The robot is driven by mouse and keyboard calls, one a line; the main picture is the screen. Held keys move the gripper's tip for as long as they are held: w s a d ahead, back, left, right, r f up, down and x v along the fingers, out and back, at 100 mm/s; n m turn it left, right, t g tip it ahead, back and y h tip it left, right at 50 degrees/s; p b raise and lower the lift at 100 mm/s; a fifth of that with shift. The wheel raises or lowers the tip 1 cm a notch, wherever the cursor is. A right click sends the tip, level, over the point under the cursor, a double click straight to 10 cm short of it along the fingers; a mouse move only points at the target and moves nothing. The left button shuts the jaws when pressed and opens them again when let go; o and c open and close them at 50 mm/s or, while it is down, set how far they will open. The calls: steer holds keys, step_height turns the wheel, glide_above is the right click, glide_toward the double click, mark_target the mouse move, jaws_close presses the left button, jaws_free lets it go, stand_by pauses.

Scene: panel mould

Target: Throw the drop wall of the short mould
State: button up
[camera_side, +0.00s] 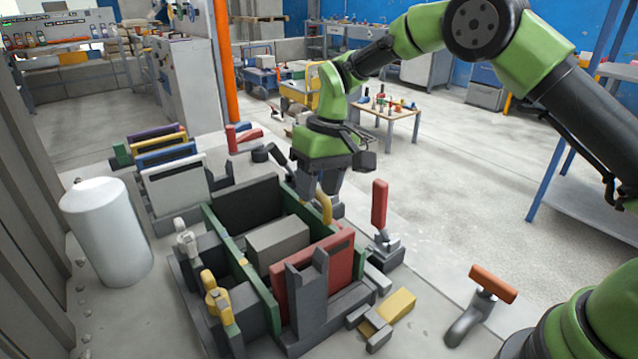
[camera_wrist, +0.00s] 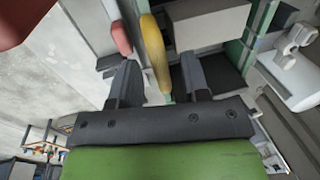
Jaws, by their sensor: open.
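The mould (camera_side: 255,279) has long green walls, a dark far wall (camera_side: 250,203) and a red panel (camera_side: 312,274) at its near end. A grey block (camera_side: 276,243) lies inside; it also shows in the wrist view (camera_wrist: 208,24). A yellow handle (camera_side: 325,208) stands at the mould's right side, under my gripper (camera_side: 331,196). In the wrist view the yellow handle (camera_wrist: 154,52) appears between my open fingers (camera_wrist: 160,84); I cannot tell whether they touch it. Which part is the drop wall is not clear; my gripper hides some of that side.
A red upright lever (camera_side: 379,204) stands close right of my gripper. A yellow clamp (camera_side: 215,297) sits on the left side. A rack of coloured panels (camera_side: 168,160), a white cylinder (camera_side: 105,232) and an orange-handled tool (camera_side: 492,285) stand around.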

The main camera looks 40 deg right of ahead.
jaws_close()
steer(key=d+f+y, duration=0.2)
steer(key=d+y, duration=0.3)
steer(key=d, duration=0.2)
steer(key=shift+y, duration=0.4)
stand_by(0.4)
steer(key=shift+d+f, duration=0.1)
steer(key=shift+f, duration=0.1)
jaws_free()
steer(key=shift+r, duration=0.1)
